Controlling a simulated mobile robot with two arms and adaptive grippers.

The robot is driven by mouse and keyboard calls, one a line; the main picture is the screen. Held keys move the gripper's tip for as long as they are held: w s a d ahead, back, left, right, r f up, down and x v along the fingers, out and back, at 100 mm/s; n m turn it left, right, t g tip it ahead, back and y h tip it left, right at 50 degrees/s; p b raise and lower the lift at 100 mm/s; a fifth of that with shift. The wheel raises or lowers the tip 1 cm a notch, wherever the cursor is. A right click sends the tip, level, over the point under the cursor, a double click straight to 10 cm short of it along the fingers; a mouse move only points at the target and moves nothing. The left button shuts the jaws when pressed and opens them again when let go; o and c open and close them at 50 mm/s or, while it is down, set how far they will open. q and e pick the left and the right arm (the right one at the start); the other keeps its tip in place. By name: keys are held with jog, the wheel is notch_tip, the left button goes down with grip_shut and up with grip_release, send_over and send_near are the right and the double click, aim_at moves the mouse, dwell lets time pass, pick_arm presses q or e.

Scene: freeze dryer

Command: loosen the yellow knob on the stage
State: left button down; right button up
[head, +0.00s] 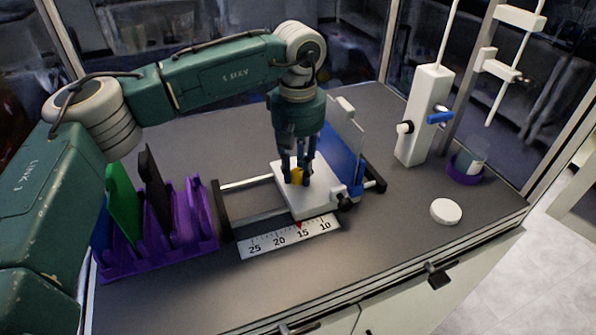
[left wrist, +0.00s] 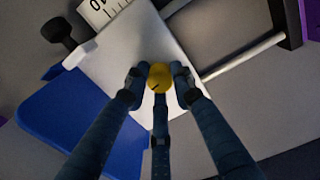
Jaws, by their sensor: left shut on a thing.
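The yellow knob (head: 297,175) sits on top of the white stage (head: 316,196), which rides on rails between black end blocks. My left gripper (head: 298,166) reaches straight down over the stage, its fingers closed around the knob. In the left wrist view the yellow knob (left wrist: 159,78) shows between the fingertips of my left gripper (left wrist: 158,88), with a dark mark on its face. The white stage (left wrist: 150,40) lies beneath it. My right gripper is not in view.
A ruler (head: 290,236) with a red pointer lies along the stage front. A purple rack (head: 160,250) with colored plates is left. A white stand (head: 424,115), purple-based cup (head: 466,168) and white disc (head: 446,211) are right.

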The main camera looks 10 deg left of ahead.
aim_at(299, 172)
pick_arm(q)
jog(key=n+b, duration=0.1)
jog(key=n, duration=0.2)
jog(key=shift+f+b, duration=0.15)
jog(key=shift+b, duration=0.25)
jog(key=n+b, duration=0.1)
jog(key=n, duration=0.4)
jog(key=shift+b, duration=0.35)
jog(key=n+b, duration=0.1)
jog(key=n, duration=0.4)
jog(key=shift+d, duration=0.1)
jog(key=shift+w+r+n+b, duration=0.15)
jog(key=shift+n+b, duration=0.35)
jog(key=shift+n, duration=1.2)
jog(key=shift+r, duration=0.1)
jog(key=c, duration=1.5)
grip_release()
jog(key=shift+o, duration=0.2)
notch_tip(299, 172, up, 12)
